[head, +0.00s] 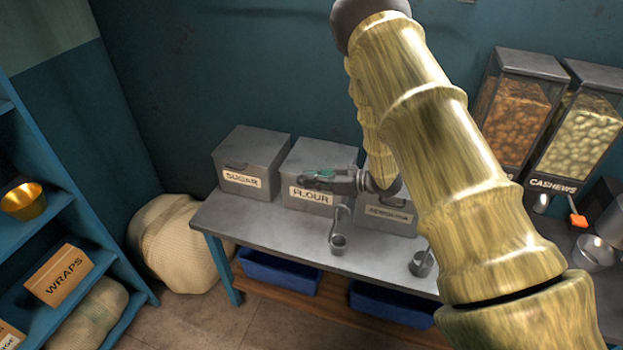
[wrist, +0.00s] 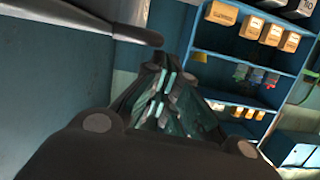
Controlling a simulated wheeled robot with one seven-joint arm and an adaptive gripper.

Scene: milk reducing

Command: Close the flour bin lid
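The flour bin (head: 308,196) is a grey box with a FLOUR label, standing at the back of the metal table between the sugar bin and another labelled bin. Its top (head: 322,152) looks flat and lowered in the head view; the front edge is partly hidden by my gripper. My gripper (head: 310,176) is in front of the flour bin's upper front, pointing left. In the wrist view my gripper's fingers (wrist: 160,92) are close together with nothing seen between them. A dark rounded bar (wrist: 135,35) is at the upper left there; I cannot tell what it belongs to.
The sugar bin (head: 250,165) is to the left, and a third grey bin (head: 385,218) to the right. Nut dispensers (head: 515,105) are at the right. Blue shelves (head: 85,240) stand left.

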